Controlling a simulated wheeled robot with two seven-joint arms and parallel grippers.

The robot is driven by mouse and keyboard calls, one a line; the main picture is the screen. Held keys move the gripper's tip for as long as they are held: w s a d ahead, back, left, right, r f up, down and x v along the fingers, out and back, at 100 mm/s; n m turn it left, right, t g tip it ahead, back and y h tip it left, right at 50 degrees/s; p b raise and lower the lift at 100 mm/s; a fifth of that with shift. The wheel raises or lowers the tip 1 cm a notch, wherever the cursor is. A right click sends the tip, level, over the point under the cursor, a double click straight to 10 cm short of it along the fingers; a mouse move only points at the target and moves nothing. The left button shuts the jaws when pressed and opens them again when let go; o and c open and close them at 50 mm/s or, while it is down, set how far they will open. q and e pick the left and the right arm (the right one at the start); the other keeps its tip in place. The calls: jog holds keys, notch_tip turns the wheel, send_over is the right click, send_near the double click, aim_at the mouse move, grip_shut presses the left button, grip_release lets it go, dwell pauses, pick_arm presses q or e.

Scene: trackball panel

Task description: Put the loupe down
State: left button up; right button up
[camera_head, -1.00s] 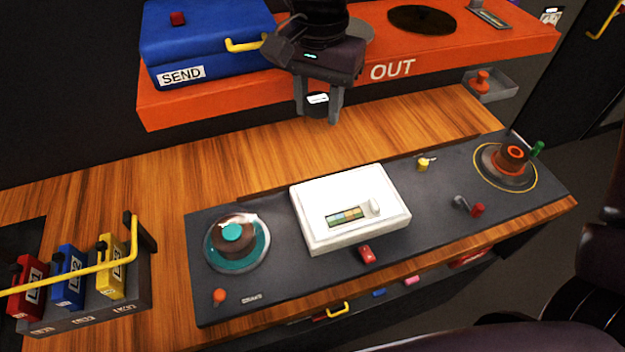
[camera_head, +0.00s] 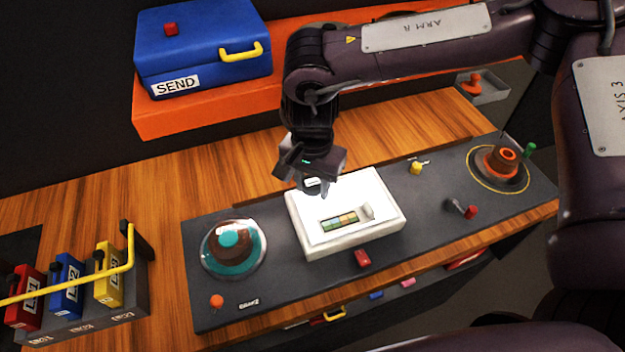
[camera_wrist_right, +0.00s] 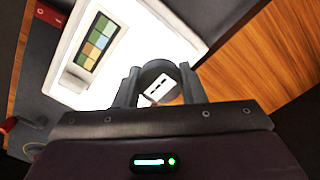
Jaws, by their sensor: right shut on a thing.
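The loupe (camera_wrist_right: 152,72), a small dark cylinder with a white label, is held between the two fingers of my right gripper (camera_wrist_right: 159,85) in the right wrist view. In the head view my right gripper (camera_head: 315,190) is shut on it over the back left part of the white light box (camera_head: 303,225). Only a little of the loupe shows there, and I cannot tell how high above the box it is. The box carries a strip of coloured squares (camera_head: 340,219), which also shows in the right wrist view (camera_wrist_right: 101,41). My left gripper is not in view.
The dark panel (camera_head: 290,287) holds a teal-ringed trackball (camera_head: 229,242) at left and an orange trackball (camera_head: 503,161) at right. A blue SEND case (camera_head: 205,45) stands behind on an orange shelf. Bare wood (camera_head: 200,185) lies behind the panel. Coloured blocks stand at far left.

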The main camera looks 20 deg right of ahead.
aim_at(312, 181)
jog(key=shift+f, duration=0.15)
jog(key=shift+f, duration=0.15)
jog(key=o, duration=1.1)
jog(key=shift+c, duration=0.2)
jog(key=shift+r, duration=0.3)
jog(key=shift+r+b, duration=0.3)
jog(key=shift+r, duration=0.05)
notch_tip(312, 181, up, 10)
jog(key=shift+f+b, duration=0.1)
jog(key=shift+b, duration=0.75)
jog(key=shift+r, duration=0.65)
